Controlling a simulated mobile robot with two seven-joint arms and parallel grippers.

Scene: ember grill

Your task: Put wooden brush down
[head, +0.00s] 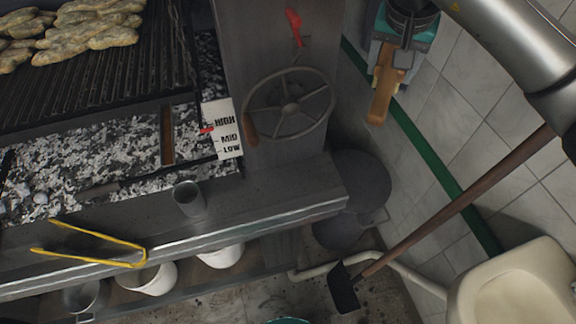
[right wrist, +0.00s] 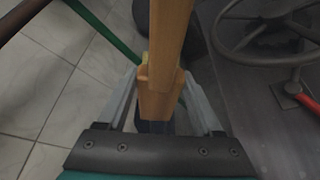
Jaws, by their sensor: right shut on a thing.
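The wooden brush (head: 382,97) shows as an orange-brown wooden piece below my right gripper (head: 392,52), near the top right of the head view. In the right wrist view the same wooden brush (right wrist: 168,45) runs up between the two grey fingers of my right gripper (right wrist: 165,100), which is shut on it. The brush hangs in the air beside the grill, near the tiled wall. Its far end is cut off in the right wrist view, and I cannot make out bristles. My left gripper is not in view.
A grill with a handwheel (head: 290,105) and a metal front ledge (head: 250,195) stands on the left. Yellow tongs (head: 95,243) and a metal cup (head: 189,199) are on the ledge. A long-handled tool (head: 455,205) leans near a pale basin (head: 520,285) at lower right.

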